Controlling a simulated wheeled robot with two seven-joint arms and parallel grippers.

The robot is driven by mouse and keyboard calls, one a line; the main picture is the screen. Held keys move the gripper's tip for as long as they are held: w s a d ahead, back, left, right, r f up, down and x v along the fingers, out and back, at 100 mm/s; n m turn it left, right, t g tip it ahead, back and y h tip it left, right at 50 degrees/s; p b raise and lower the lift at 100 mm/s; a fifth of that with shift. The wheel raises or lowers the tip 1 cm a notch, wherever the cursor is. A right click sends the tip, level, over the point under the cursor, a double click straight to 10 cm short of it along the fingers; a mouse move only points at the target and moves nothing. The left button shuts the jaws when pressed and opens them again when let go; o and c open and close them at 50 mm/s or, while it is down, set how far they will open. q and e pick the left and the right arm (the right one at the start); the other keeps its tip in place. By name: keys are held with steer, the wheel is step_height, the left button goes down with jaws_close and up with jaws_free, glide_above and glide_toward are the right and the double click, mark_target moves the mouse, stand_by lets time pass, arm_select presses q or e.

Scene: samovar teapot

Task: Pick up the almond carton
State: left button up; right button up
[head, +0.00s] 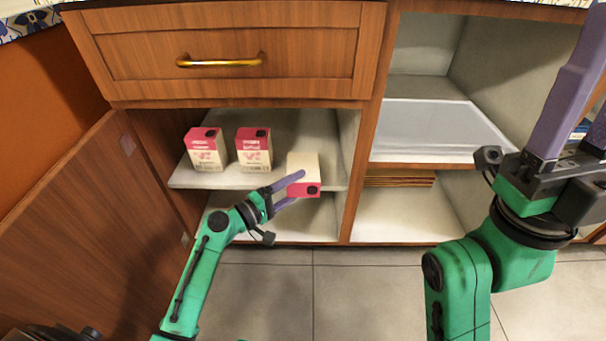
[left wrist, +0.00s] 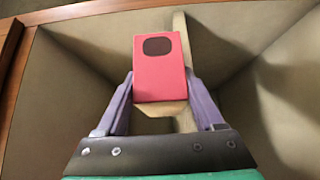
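An almond carton (head: 303,164), pale with a pink end and a dark cap, lies tipped at the right of the cabinet's middle shelf, pink end toward me. In the left wrist view its pink end (left wrist: 160,72) sits between the two purple fingers, which touch its sides. My left gripper (head: 296,190) is shut on it; whether the carton still rests on the shelf cannot be told. Two similar cartons, one at the left (head: 206,150) and one in the middle (head: 254,149), stand upright. My right gripper (head: 578,85) is open and empty at the upper right, its tips cut off.
The middle shelf (head: 225,182) has a cabinet wall (head: 346,150) close to the right of the held carton. An open door (head: 80,225) stands at the left, and a drawer with a brass handle (head: 220,61) is above. The tiled floor in front is clear.

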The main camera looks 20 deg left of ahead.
arm_select(q)
jaws_close()
steer(key=shift+r, duration=0.1)
